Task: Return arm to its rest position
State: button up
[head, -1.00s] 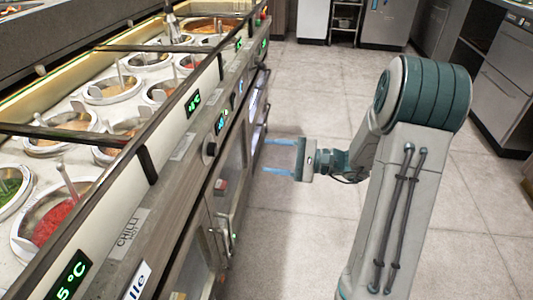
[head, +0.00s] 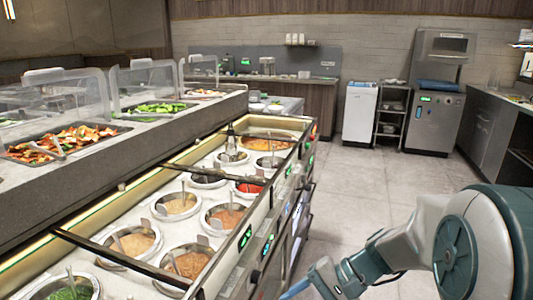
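My arm (head: 470,245) is at the lower right of the head view, beside the sauce counter and over the floor. My gripper (head: 297,289) is at the bottom edge, near the counter's front. Only a bit of a blue finger shows and the rest is cut off, so its opening is hidden. No held object can be seen.
The counter holds several round sauce wells (head: 178,207) with spoons, and its front panel (head: 262,228) runs close to my gripper. A raised salad bar (head: 155,132) stands at left. Tiled floor (head: 370,178) is clear toward a steel machine (head: 434,120) at the back.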

jog(key=s+d+r+n+t+h+p, duration=0.1)
jog(key=s+d+r+n+h+p, duration=0.1)
jog(key=r+p, duration=0.3)
jog(key=s+d+r+n+t+h+p, duration=0.1)
jog(key=s+d+r+h+p, duration=0.1)
jog(key=r, duration=0.6)
jog(key=s+d+r+n+t+h+p, duration=0.1)
jog(key=s+d+r+n+h+p, duration=0.1)
jog(key=r+h+p, duration=0.4)
jog(key=s+d+r+p, duration=0.1)
jog(key=p, duration=0.1)
jog(key=shift+d+n+t+p, duration=0.3)
jog(key=shift+t, duration=0.1)
jog(key=shift+r, duration=0.1)
